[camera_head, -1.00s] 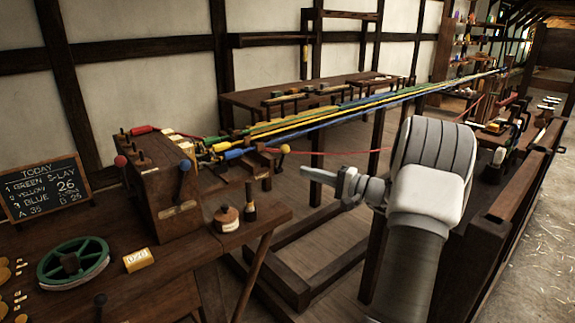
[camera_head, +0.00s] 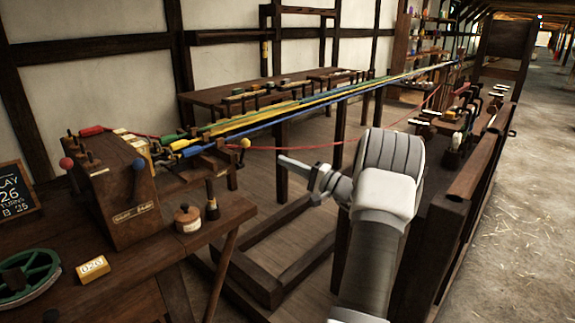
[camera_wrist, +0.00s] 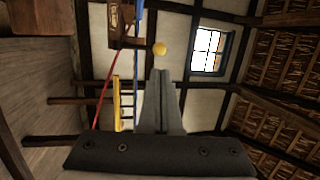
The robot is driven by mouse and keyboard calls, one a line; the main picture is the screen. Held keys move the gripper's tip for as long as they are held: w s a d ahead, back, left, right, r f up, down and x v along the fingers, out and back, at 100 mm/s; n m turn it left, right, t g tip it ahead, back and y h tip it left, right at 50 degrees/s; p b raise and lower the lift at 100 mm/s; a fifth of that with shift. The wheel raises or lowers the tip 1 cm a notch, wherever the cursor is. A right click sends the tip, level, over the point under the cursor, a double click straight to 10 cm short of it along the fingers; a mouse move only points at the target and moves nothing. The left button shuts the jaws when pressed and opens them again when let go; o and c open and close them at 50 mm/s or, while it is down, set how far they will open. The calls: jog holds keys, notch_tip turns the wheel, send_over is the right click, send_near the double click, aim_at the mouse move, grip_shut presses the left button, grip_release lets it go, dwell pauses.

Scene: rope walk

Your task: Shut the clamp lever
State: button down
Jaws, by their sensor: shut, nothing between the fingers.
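A lever with a yellow ball knob (camera_head: 244,143) stands at the right end of the wooden carriage where the coloured strands end; this looks like the clamp lever, though no label shows. The yellow knob also shows in the wrist view (camera_wrist: 159,48), just beyond my fingertips. My gripper (camera_head: 283,160) is shut and empty, pointing left, to the right of the knob and slightly lower in the picture. They look apart. In the wrist view my gripper (camera_wrist: 160,74) has its fingers together. The lever's lower part is hard to make out.
A headstock (camera_head: 118,200) with red and blue knobbed levers stands on the left bench. A small pot (camera_head: 187,219) and a green reel (camera_head: 25,278) sit there. Taut strands (camera_head: 300,103) run back to the right. A red cord (camera_head: 300,148) sags behind my gripper.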

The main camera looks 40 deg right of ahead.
aim_at(248, 141)
jog(key=b+x, duration=0.1)
jog(key=x, duration=0.9)
jog(key=shift+w, duration=0.25)
jog(key=shift+a+r, duration=0.1)
jog(key=shift+r, duration=0.15)
jog(key=shift+w+r+g+p, duration=0.5)
jog(key=shift+r+g+p, duration=0.2)
jog(key=shift+p, duration=0.4)
jog(key=w+g+p, duration=0.1)
jog(key=p, duration=0.1)
jog(key=w+r+g+h+p, duration=0.1)
jog(key=p, duration=0.2)
jog(key=shift+w+a+r+m+g, duration=0.15)
jog(key=shift+w+r+m+g, duration=0.15)
jog(key=shift+r+m, duration=0.1)
jog(key=w+g+p, duration=0.1)
jog(key=p, duration=0.2)
jog(key=shift+w+r+h, duration=0.15)
jog(key=shift+r+h, duration=0.05)
jog(key=shift+h, duration=0.1)
jog(key=w+p, duration=0.1)
jog(key=w+g+p, duration=0.2)
jog(key=p, duration=0.1)
jog(key=shift+w+a+f+m, duration=0.15)
jog(key=shift+f+m, duration=0.1)
jog(key=shift+m, duration=0.05)
